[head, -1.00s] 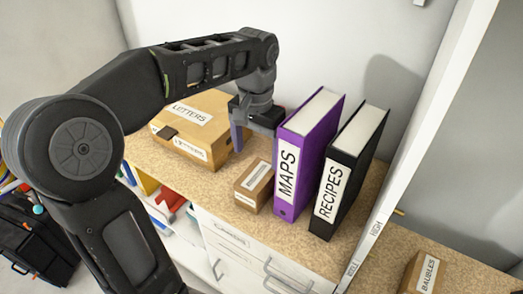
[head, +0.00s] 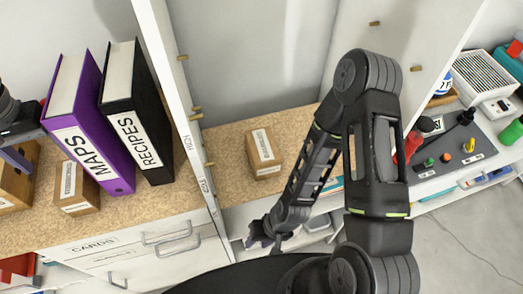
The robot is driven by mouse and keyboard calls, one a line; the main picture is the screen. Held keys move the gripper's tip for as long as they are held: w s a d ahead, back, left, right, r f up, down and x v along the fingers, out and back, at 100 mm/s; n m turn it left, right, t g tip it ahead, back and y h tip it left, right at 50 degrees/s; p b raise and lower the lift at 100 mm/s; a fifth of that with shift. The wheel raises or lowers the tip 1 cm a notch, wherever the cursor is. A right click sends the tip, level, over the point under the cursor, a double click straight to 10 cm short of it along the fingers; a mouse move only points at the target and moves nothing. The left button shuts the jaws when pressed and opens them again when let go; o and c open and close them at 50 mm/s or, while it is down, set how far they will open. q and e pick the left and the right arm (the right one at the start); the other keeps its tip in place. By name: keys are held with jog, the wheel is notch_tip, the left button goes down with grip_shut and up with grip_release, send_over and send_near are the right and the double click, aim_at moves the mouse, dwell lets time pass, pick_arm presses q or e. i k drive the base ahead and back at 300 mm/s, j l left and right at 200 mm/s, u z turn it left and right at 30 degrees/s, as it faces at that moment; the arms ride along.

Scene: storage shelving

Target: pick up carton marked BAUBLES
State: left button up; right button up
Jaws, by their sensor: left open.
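The BAUBLES carton (head: 264,153) is a small brown box with a white label on top. It stands on the speckled shelf board to the right of the white upright, with clear board around it. Its label is too small to read now but was readable in the earlier head view. My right gripper (head: 262,238) is in front of and below the carton, at the board's front edge, apart from it; its jaw gap is not clear. My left gripper (head: 17,157) is open at the left edge, partly cut off, left of the binders and far from the carton.
The white upright (head: 185,120) divides the bays. Left of it stand the purple MAPS binder (head: 90,130), the black RECIPES binder (head: 137,120) and another small carton (head: 77,188). Another panel (head: 400,60) rises on the right. Drawers (head: 130,255) lie below the left board.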

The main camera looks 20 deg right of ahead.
aim_at(265, 158)
jog(key=k, duration=0.95)
